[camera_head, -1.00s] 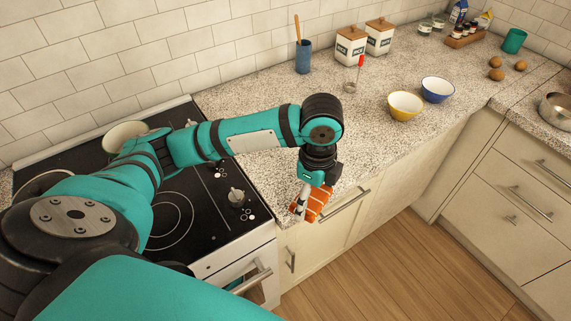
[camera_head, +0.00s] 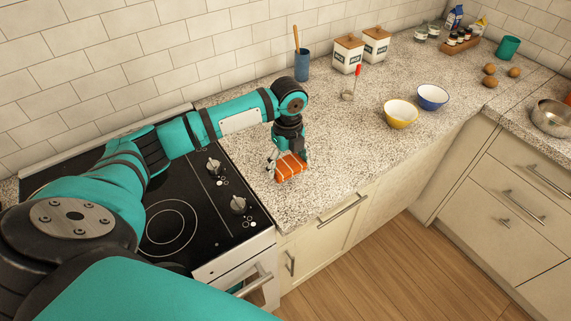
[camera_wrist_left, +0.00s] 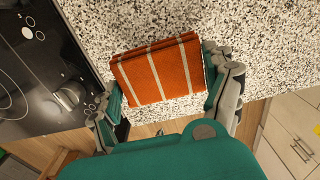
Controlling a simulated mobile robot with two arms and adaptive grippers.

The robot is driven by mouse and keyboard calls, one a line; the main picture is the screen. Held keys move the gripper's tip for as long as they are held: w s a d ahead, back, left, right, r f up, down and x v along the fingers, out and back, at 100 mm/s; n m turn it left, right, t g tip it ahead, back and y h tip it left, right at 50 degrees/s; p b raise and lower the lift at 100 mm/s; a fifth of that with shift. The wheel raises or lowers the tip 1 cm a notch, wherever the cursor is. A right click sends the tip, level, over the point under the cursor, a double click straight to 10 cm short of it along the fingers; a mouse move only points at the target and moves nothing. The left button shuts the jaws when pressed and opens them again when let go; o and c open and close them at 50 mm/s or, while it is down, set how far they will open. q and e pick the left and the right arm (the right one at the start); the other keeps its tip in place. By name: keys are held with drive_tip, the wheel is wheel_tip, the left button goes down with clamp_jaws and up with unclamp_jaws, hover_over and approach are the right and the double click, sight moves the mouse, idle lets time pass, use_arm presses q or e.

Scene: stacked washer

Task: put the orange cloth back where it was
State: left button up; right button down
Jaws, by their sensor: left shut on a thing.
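The orange cloth (camera_head: 290,167) is a folded pad with pale stripes. My left gripper (camera_head: 287,160) is shut on it and points down over the speckled counter (camera_head: 330,180), just right of the stove. In the left wrist view the cloth (camera_wrist_left: 158,72) lies flat between the two fingers of the left gripper (camera_wrist_left: 162,82), which touch its left and right sides. I cannot tell whether the cloth rests on the counter or hangs just above it. My right gripper is not in view.
The black stove top (camera_head: 190,205) with knobs lies to the left. A yellow bowl (camera_head: 401,114) and a blue bowl (camera_head: 432,97) stand to the right. A red-handled tool (camera_head: 357,72), white canisters (camera_head: 348,55) and a blue utensil cup (camera_head: 302,66) are farther back. The counter around the cloth is clear.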

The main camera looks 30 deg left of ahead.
sight(286, 169)
use_arm(q)
drive_tip(key=shift+w+a, duration=0.2)
drive_tip(key=shift+a, duration=0.05)
drive_tip(key=f, duration=0.1)
drive_tip(key=f+p, duration=0.1)
drive_tip(key=shift+w+a+f+p, duration=0.1)
drive_tip(key=shift+a+f+p, duration=0.2)
drive_tip(key=shift+f, duration=0.55)
drive_tip(key=o, duration=0.7)
drive_tip(key=shift+f, duration=0.1)
drive_tip(key=shift+o, duration=1.3)
